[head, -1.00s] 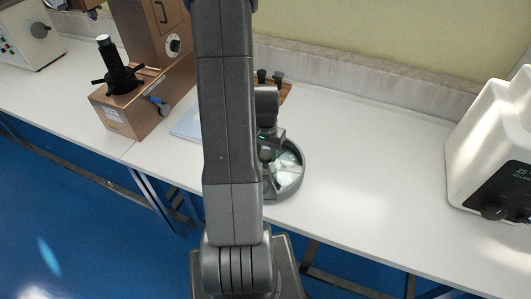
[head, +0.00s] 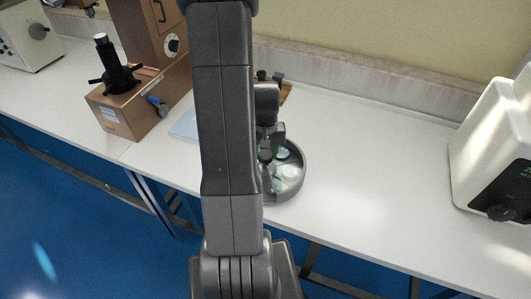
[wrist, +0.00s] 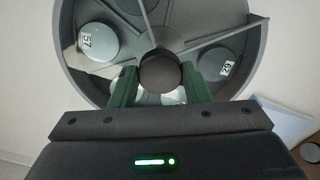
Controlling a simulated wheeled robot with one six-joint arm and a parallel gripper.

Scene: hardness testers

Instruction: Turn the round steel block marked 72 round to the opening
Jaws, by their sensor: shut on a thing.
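A round grey dish (wrist: 257,62) with thin dividers stands on the bench; it also shows in the head view (head: 303,176), partly behind my arm. A dark round knob (wrist: 160,70) is at its centre. My gripper (wrist: 160,78) is shut on this knob, one green finger on each side. A round steel block (wrist: 97,42) at the upper left of the wrist view reads 57. Another block (wrist: 215,64) at the right has a tilted label, perhaps 62 or 29. A pale block (wrist: 160,98) between the fingers shows no readable number. I cannot make out a 72 or the opening.
A brown hardness tester (head: 128,108) with a black spindle stands at the left. A pale blue mat (head: 184,125) lies between it and the dish. A white machine (head: 492,150) stands at the right. The white bench between dish and machine is clear.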

